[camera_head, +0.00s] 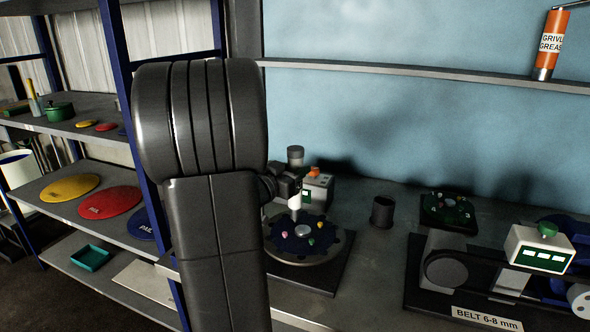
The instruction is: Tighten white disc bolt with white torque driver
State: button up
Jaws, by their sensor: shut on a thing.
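The disc has a pale round hub (303,230) and small coloured bolts: pink (278,225), green (311,241) and red (320,225). I cannot make out a white bolt. My arm covers the area left of the disc.
A grey box with an orange top (318,187) stands behind the disc. A dark cup (382,212) stands to its right, then a dark plate with bolts (447,209) and a belt unit (447,270). Shelves with coloured discs (110,202) stand at left.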

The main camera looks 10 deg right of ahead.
jog(key=shift+f, duration=0.35)
dwell(0.5)
jog(key=shift+f+p, duration=0.4)
jog(key=shift+p, duration=0.3)
dwell(1.3)
